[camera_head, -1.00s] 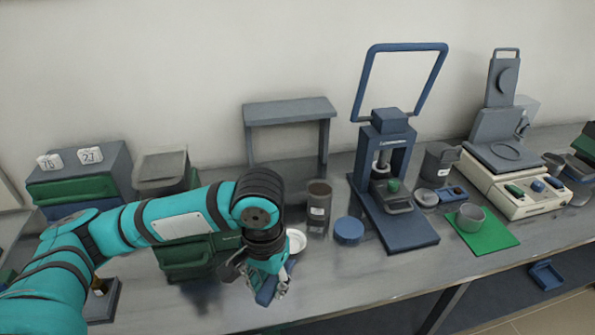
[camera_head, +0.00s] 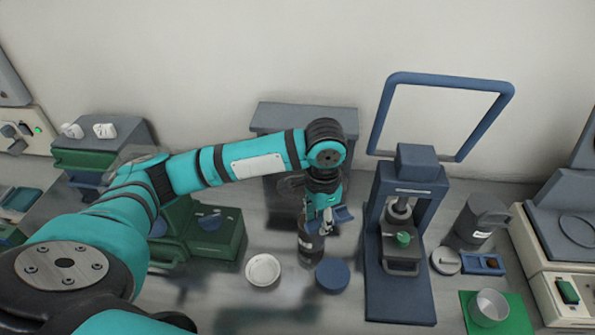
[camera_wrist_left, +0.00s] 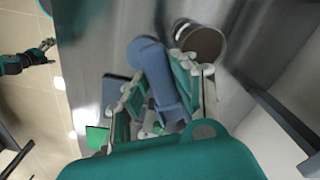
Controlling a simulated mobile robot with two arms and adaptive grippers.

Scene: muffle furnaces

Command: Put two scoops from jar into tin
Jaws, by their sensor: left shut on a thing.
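My left gripper (camera_head: 322,222) is shut on a blue scoop (camera_head: 343,214) just above the jar (camera_head: 311,246). The jar is dark, with a pale label, and partly hidden by the gripper. In the left wrist view the jar (camera_wrist_left: 203,40) is open with brownish contents, beside the fingers, and the scoop (camera_wrist_left: 165,88) lies between them. Whether the scoop carries anything is unclear. A grey cup (camera_head: 489,307), probably the tin, stands on a green mat (camera_head: 514,322) at the lower right. My right gripper (camera_wrist_left: 47,46) seems to show small at the wrist view's left edge; its jaws are unclear.
A round blue lid (camera_head: 332,275) and a white dish (camera_head: 263,270) lie in front of the jar. A blue press (camera_head: 402,225) stands between jar and cup. A grey shelf (camera_head: 300,117) is behind the jar. A balance (camera_head: 560,250) is at the right.

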